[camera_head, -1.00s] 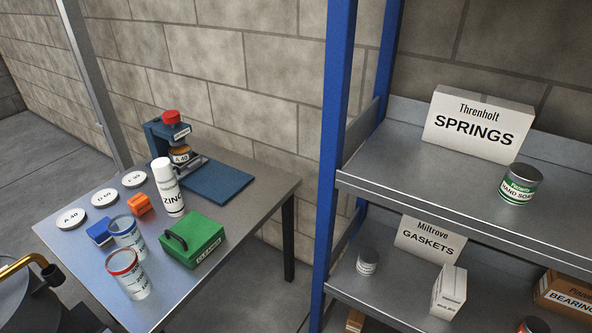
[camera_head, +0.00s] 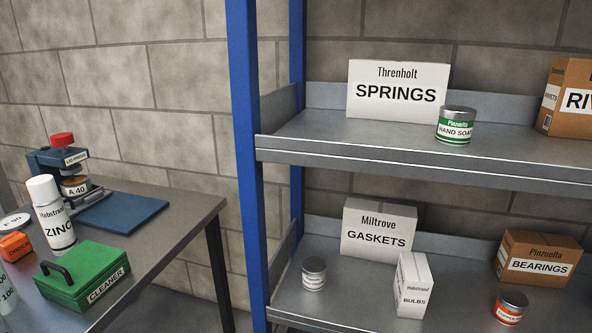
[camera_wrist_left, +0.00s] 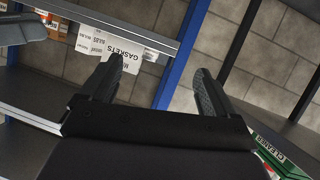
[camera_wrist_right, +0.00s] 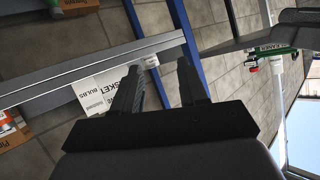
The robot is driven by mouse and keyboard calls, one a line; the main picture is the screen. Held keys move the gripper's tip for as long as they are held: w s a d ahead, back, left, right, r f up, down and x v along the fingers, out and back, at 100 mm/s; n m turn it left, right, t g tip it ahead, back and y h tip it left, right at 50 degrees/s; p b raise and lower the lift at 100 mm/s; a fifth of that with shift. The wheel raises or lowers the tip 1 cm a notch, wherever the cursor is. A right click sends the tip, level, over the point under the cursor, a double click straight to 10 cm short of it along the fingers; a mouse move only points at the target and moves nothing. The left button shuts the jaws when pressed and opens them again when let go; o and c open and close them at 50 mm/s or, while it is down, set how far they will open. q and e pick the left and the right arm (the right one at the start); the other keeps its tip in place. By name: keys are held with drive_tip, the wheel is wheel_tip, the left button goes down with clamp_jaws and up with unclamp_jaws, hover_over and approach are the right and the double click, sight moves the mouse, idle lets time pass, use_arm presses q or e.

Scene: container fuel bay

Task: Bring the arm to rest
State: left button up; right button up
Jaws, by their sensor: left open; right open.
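My left gripper (camera_wrist_left: 157,80) shows in the left wrist view with its two fingers apart and nothing between them. Beyond it are the shelf and the wall. My right gripper (camera_wrist_right: 160,78) shows in the right wrist view, also with fingers apart and empty, in front of the shelf and its blue post. Neither gripper shows in the head view.
A blue-posted shelf (camera_head: 330,140) holds a springs box (camera_head: 397,92), a gaskets box (camera_head: 378,230), a bearings box (camera_head: 538,259) and cans. A metal table (camera_head: 185,215) at left holds a green cleaner box (camera_head: 85,275), a zinc spray can (camera_head: 52,215) and a lid press (camera_head: 65,165).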

use_arm(q)
drive_tip(key=s+a+r+y+p, duration=0.1)
drive_tip(key=a+r+p, duration=0.2)
drive_tip(key=p, duration=0.6)
drive_tip(key=s+a+r+g+y+p, duration=0.1)
drive_tip(key=s+a+r+p, duration=0.1)
drive_tip(key=r+p, duration=0.5)
drive_tip(key=s+a+r+y+p, duration=0.1)
drive_tip(key=a+r+p, duration=0.2)
drive_tip(key=p, duration=0.8)
wheel_tip(320, 180, up, 2)
drive_tip(key=shift+s+a+r+n+y+p, duration=0.15)
drive_tip(key=shift+a+n+y+p, duration=0.15)
use_arm(e)
drive_tip(key=s+d+r+h, duration=0.1)
drive_tip(key=s+d+r, duration=0.1)
drive_tip(key=d+r, duration=0.2)
drive_tip(key=s+d+r+g+h, duration=0.1)
drive_tip(key=d+r, duration=0.3)
drive_tip(key=r, duration=0.7)
drive_tip(key=shift+s+d+m+h, duration=0.3)
drive_tip(key=shift+s+h, duration=0.35)
drive_tip(key=shift+h, duration=0.15)
